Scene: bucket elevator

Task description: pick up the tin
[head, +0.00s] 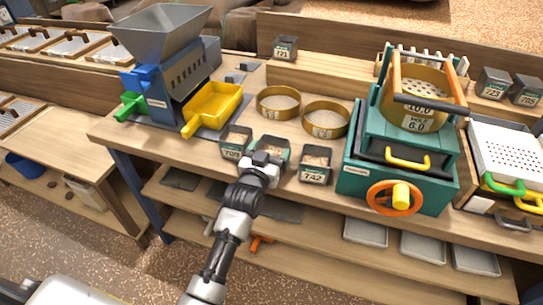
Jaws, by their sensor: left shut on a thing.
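Three small dark open tins with pale labels stand in a row at the front of the bench. The middle tin (279,145) is partly hidden behind my left gripper (265,158), which is shut on it. I cannot read its label. It appears to be at bench level; I cannot tell whether it is lifted. The left tin (235,145) and the right tin (315,167), labelled 742, stand close on either side. My right gripper is not in view.
Behind the tins lie two brass sieves (278,102) (326,119). A grey hopper machine (170,65) with a yellow tray (212,108) stands left. A teal machine (400,150) with an orange handwheel stands right. Shelves with grey trays (365,232) run below.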

